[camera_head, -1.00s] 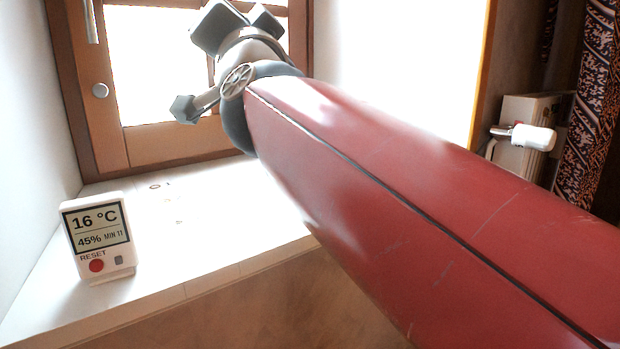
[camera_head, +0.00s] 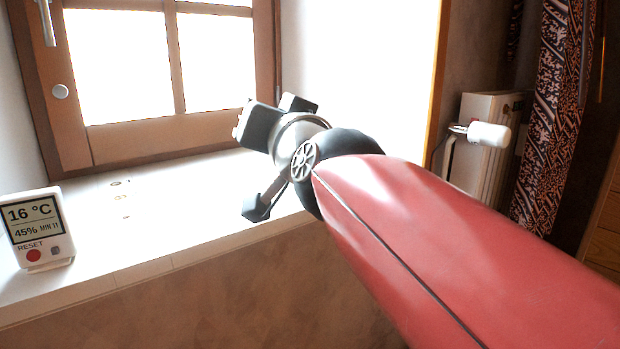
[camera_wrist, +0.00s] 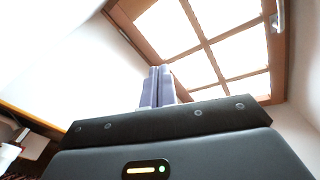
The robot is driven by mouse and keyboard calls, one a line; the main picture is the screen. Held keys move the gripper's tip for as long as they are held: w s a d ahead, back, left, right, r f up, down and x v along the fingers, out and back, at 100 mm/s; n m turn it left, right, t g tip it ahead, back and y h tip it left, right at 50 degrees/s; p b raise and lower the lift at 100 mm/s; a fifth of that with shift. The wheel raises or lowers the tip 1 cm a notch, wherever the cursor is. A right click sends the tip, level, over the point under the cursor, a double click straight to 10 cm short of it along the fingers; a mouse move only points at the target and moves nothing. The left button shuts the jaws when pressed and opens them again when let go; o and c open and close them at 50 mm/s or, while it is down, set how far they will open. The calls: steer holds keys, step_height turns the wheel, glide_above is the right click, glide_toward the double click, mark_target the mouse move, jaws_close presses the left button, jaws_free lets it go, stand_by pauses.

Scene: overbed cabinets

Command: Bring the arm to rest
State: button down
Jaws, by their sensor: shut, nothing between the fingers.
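My gripper (camera_wrist: 158,86) shows in the wrist view with its two fingers together and nothing between them. The wrist view looks up past the fingers at the window and the pale wall. In the head view my red arm reaches in from the lower right. Its dark wrist end is in front of the windowsill (camera_head: 150,215) and the lower right of the window frame (camera_head: 150,150). The fingertips cannot be made out clearly there.
A white thermometer display (camera_head: 35,230) stands on the sill at the left. A radiator (camera_head: 478,165) with a white valve knob (camera_head: 488,135) is at the right, beside a patterned curtain (camera_head: 550,120). The left part of the sill has free room.

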steer(key=s+d+f+g+h, duration=0.2)
steer(key=s+d+f, duration=0.3)
steer(key=f, duration=0.6)
steer(key=s+d+f+g+h, duration=0.3)
steer(key=s+d+f+g, duration=0.2)
steer(key=d+f, duration=0.4)
steer(key=s+d+f+g+h, duration=0.2)
steer(key=s+d+f+g, duration=0.2)
steer(key=f, duration=1)
steer(key=s+d, duration=0.3)
steer(key=shift+s+f+h, duration=0.2)
steer(key=shift+f+h, duration=0.1)
steer(key=shift+f, duration=0.1)
